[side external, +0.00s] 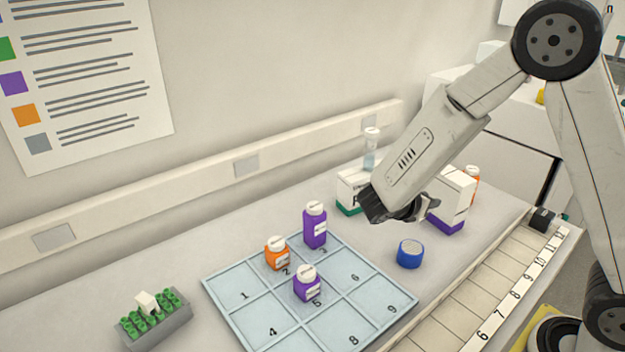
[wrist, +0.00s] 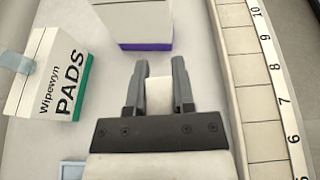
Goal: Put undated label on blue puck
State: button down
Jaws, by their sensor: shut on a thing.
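The blue puck (side external: 410,254) sits on the bench to the right of the numbered grid tray, with a pale top. My gripper (side external: 428,209) is above and slightly right of the puck, apart from it. In the wrist view my gripper (wrist: 157,82) is shut on a small plain white label (wrist: 157,93), which shows between the two fingers with no writing visible. The puck is not visible in the wrist view. The label cannot be made out in the side view.
The grid tray (side external: 253,313) holds two purple bottles (side external: 315,228) (side external: 306,286) and an orange one (side external: 276,256). A pads box (wrist: 46,75) and a purple-based white box (wrist: 136,22) stand near my gripper. A numbered strip (side external: 500,300) runs along the right. A green-vial rack (side external: 155,322) stands front left.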

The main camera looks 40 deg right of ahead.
jog(key=shift+f, duration=0.25)
jog(key=shift+f, duration=0.1)
send_over(417, 243)
jog(key=shift+a+f, duration=0.1)
jog(key=shift+f, duration=2.05)
jog(key=shift+f, duration=1.75)
jog(key=shift+f, duration=0.2)
jog(key=shift+c, duration=2.3)
grip_release()
jog(key=shift+r, duration=0.2)
